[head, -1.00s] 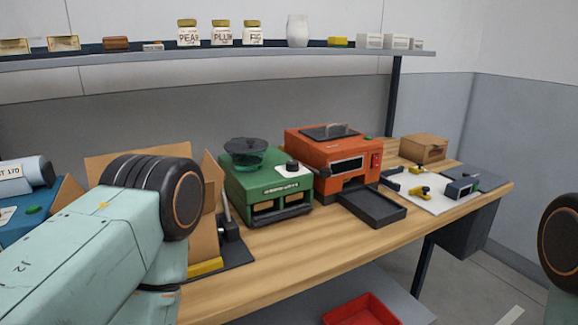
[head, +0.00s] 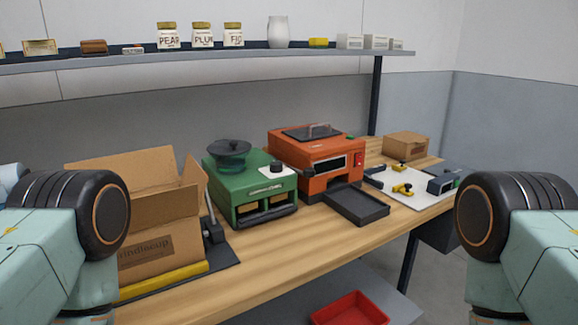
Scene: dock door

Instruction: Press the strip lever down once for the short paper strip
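A grey upright rod on a black block (head: 213,229) stands beside the open cardboard box, on a dark mat. It looks like a lever, but I cannot tell whether it is the strip lever. No paper strip can be made out. Links of my two arms show at the left and right edges, and neither gripper is in view.
The cardboard box (head: 150,205) has its flaps up behind a yellow bar (head: 165,283). A green machine (head: 250,190), an orange machine (head: 312,172) with a black tray (head: 357,206) and a white board (head: 405,189) follow rightward. Front wood (head: 270,250) is clear.

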